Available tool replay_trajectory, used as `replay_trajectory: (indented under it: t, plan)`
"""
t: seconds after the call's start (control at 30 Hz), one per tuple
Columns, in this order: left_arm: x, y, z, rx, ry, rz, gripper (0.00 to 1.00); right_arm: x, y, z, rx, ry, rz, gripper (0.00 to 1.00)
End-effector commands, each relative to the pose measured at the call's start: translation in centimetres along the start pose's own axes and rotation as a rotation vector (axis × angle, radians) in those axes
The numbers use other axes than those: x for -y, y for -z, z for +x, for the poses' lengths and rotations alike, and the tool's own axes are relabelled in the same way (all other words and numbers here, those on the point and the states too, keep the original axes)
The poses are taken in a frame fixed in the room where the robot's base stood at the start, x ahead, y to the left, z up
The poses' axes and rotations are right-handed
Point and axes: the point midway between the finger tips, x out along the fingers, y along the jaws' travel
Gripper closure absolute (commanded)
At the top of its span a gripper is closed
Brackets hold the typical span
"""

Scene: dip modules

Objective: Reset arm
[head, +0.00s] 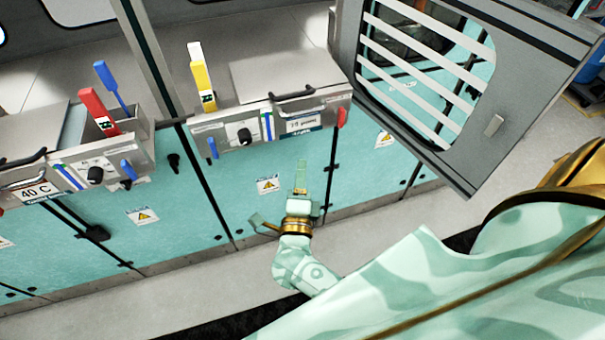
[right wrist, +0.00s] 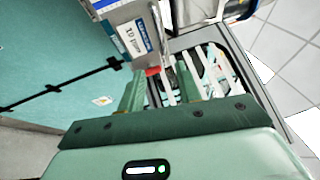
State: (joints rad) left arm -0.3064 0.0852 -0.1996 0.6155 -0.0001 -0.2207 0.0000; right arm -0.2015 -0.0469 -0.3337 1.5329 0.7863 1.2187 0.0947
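My right gripper (head: 301,178) is held in front of the teal cabinet front, below the right-hand grey module (head: 225,130). In the right wrist view its two green fingers (right wrist: 160,88) stand apart with nothing between them, so it is open and empty. My right arm reaches up to it from the lower right of the head view. My left gripper and left arm are not in the head view.
A grey slatted door (head: 481,160) stands open at the upper right. A red-handled module (head: 100,112) and a yellow handle (head: 203,85) are at the left and centre. The teal panels (head: 180,225) carry warning labels. Pale floor (head: 400,225) is clear in front.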

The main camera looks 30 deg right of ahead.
Motion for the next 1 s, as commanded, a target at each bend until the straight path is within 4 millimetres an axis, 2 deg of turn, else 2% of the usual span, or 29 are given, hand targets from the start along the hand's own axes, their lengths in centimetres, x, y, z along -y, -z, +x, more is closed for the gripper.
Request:
replay_trajectory:
  t: [0.17, 0.37, 0.47, 0.53, 0.57, 0.63, 0.7, 0.77, 0.8, 0.87, 0.9, 0.97, 1.0]
  plan:
    - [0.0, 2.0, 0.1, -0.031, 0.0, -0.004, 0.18, 0.0, 0.0, 0.0, 0.0, 0.0, 0.0, 0.66]
    - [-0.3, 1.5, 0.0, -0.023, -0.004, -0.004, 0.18, 0.0, -0.2, 0.0, 0.012, -0.001, -0.011, 0.66]
    - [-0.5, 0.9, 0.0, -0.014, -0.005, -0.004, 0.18, -0.2, -2.1, -0.2, 0.114, 0.007, -0.096, 0.66]
    - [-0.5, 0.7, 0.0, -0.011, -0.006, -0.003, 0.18, -2.3, -4.5, -1.5, 0.277, 0.006, -0.266, 0.66]
    - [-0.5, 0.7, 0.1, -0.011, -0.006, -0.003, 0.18, -4.1, -5.4, -2.4, 0.368, 0.0, -0.367, 0.66]
    - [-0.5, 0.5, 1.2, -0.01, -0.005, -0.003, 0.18, -9.7, -6.6, -5.3, 0.568, -0.024, -0.596, 0.66]
    - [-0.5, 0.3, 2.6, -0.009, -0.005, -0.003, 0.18, -15.7, -6.4, -8.5, 0.75, -0.061, -0.796, 0.66]
    - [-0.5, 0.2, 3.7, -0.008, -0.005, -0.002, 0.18, -20.5, -5.4, -11.4, 0.889, -0.099, -0.944, 0.66]
    - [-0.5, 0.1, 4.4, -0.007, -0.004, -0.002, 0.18, -23.6, -4.3, -13.3, 0.978, -0.127, -1.035, 0.66]
    - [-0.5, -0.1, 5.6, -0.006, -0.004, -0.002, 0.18, -27.9, -2.2, -16.2, 1.106, -0.171, -1.162, 0.66]
    - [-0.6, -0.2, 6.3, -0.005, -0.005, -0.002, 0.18, -30.7, -0.6, -18.2, 1.189, -0.203, -1.241, 0.66]
    - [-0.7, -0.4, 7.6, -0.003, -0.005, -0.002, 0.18, -34.5, 2.3, -21.1, 1.311, -0.254, -1.35, 0.66]
    - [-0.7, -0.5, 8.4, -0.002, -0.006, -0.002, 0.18, -36.9, 4.4, -23.0, 1.391, -0.29, -1.417, 0.66]
